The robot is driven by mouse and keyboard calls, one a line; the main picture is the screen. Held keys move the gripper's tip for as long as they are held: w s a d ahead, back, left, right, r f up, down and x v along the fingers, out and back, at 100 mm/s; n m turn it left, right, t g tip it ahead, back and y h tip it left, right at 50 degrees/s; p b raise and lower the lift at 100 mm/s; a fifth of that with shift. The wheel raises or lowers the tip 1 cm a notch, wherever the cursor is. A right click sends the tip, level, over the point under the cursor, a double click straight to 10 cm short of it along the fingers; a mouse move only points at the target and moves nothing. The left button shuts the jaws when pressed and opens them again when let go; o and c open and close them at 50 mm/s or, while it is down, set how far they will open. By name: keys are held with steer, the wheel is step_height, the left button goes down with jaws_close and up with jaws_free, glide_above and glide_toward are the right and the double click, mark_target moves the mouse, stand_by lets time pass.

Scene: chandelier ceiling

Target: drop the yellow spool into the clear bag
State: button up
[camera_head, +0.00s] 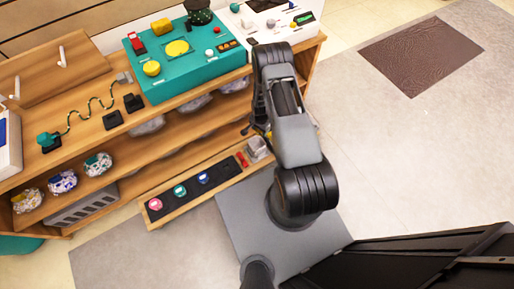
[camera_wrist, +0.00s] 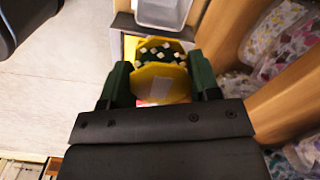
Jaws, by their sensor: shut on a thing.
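The yellow spool (camera_wrist: 160,84) is held between the two dark green fingers of my gripper (camera_wrist: 160,78) in the wrist view. Its yellow flanges face the camera, with a green and white part between them. In the head view my gripper is mostly hidden behind my own arm. Several clear bags with patterned contents (camera_wrist: 292,35) lie on the shelf at the right of the wrist view. A clear open container (camera_wrist: 163,12) stands ahead of the spool, apart from it; it also shows on the low shelf in the head view (camera_head: 257,148). I cannot tell which is the clear bag.
The wooden shelf unit (camera_head: 215,118) fills the left, with a teal board (camera_head: 185,62) on top. A dark strip with small coloured items (camera_head: 182,191) lies on the low shelf. Open floor and a brown mat (camera_head: 421,55) are at the right.

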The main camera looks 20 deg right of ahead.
steer(key=shift+f+b, duration=1.6)
steer(key=shift+f, duration=1.05)
steer(key=o, duration=1)
steer(key=shift+o, duration=0.2)
steer(key=shift+r, duration=0.1)
step_height(320, 180, up, 14)
steer(key=p, duration=0.4)
steer(key=shift+f, duration=0.2)
